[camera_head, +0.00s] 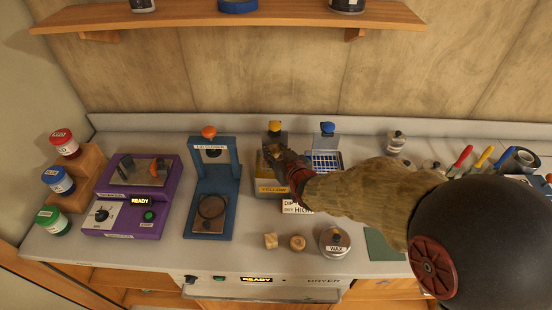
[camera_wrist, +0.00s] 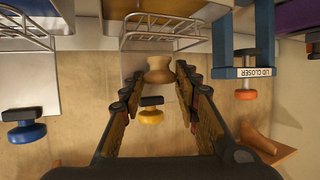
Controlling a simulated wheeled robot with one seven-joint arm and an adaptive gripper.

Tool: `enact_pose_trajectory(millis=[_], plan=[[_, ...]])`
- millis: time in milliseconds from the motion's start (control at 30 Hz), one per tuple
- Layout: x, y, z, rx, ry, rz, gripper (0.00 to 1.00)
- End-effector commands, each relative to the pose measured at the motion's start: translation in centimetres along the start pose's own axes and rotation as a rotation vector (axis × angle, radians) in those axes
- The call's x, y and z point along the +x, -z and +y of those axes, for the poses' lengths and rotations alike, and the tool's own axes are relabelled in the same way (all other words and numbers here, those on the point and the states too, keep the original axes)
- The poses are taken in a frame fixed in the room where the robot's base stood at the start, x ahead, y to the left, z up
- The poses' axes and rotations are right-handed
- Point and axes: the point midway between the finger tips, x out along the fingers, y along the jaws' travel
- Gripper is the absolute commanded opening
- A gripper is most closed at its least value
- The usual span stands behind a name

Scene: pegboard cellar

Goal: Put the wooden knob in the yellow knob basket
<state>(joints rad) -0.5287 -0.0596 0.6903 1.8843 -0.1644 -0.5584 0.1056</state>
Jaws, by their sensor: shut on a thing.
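My gripper (camera_head: 277,158) is over the yellow dye station (camera_head: 270,187) at the back of the counter. In the wrist view, my gripper (camera_wrist: 158,75) is shut on the pale wooden knob (camera_wrist: 159,68), held between its fingertips. The yellow knob basket (camera_wrist: 165,36), a wire frame, shows just beyond the knob. The knob overlaps the basket's near edge in that view, and I cannot tell whether they touch. In the head view my gripper hides most of the basket area, and the held knob is not clear.
A blue station (camera_head: 325,160) stands close on the right, and a blue lid-closer stand (camera_head: 210,190) on the left. Yellow (camera_head: 275,126) and blue (camera_head: 328,128) capped parts rise behind. Wooden pieces (camera_head: 298,242) and a wax jar (camera_head: 335,241) sit in front.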

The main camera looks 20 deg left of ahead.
Motion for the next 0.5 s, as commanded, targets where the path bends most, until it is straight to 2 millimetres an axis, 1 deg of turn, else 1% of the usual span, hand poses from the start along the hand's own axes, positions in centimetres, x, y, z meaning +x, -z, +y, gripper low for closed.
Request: enact_pose_trajectory(millis=[33, 100, 167, 500], plan=[[0.3, -1.1, 0.0, 0.001, 0.000, -0.005, 0.18], [0.7, -2.1, 0.0, 0.001, 0.000, -0.005, 0.18], [0.9, -2.6, 0.0, 0.000, 0.000, -0.004, 0.18], [1.0, -2.9, 0.0, 0.000, 0.000, -0.002, 0.18]])
